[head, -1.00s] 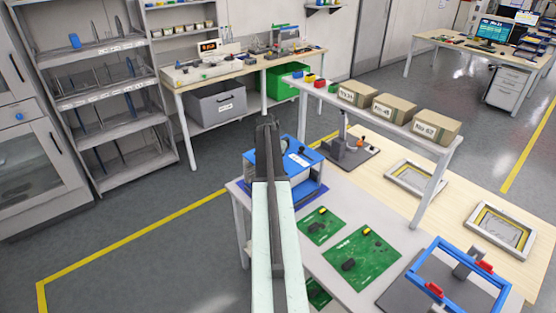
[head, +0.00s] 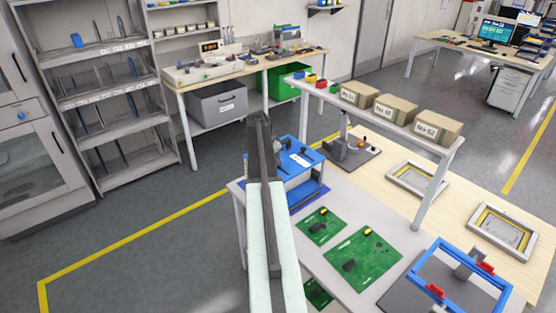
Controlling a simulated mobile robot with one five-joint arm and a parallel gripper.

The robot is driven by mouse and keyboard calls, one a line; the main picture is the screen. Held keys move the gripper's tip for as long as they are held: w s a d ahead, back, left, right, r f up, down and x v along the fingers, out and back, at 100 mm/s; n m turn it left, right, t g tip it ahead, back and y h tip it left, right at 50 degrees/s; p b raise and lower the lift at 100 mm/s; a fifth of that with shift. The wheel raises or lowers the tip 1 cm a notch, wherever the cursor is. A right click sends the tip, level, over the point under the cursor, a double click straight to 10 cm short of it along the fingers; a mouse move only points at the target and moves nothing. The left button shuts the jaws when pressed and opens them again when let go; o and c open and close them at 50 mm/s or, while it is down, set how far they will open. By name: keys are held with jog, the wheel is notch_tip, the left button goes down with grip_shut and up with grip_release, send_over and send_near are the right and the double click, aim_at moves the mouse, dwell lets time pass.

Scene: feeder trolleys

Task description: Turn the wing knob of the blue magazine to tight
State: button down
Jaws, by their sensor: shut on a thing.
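My gripper (head: 281,156) shows only as a small dark part at the magazine's left side, beside my arm. It is shut at the magazine. The wing knob and the fingertips are hidden or too small to make out, so the knob's angle cannot be told.
Green circuit boards (head: 362,259) lie right of the magazine. A blue frame fixture (head: 492,277) with red clamps stands at front right. A raised shelf (head: 437,146) with cardboard boxes runs behind. The floor left of the bench is clear.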

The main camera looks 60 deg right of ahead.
jog(key=shift+s, duration=0.1)
jog(key=c, duration=1.5)
grip_release()
jog(key=shift+c, duration=0.2)
jog(key=shift+r, duration=0.1)
jog(key=p+v, duration=0.7)
jog(key=shift+r, duration=0.3)
jog(key=shift+a, duration=0.1)
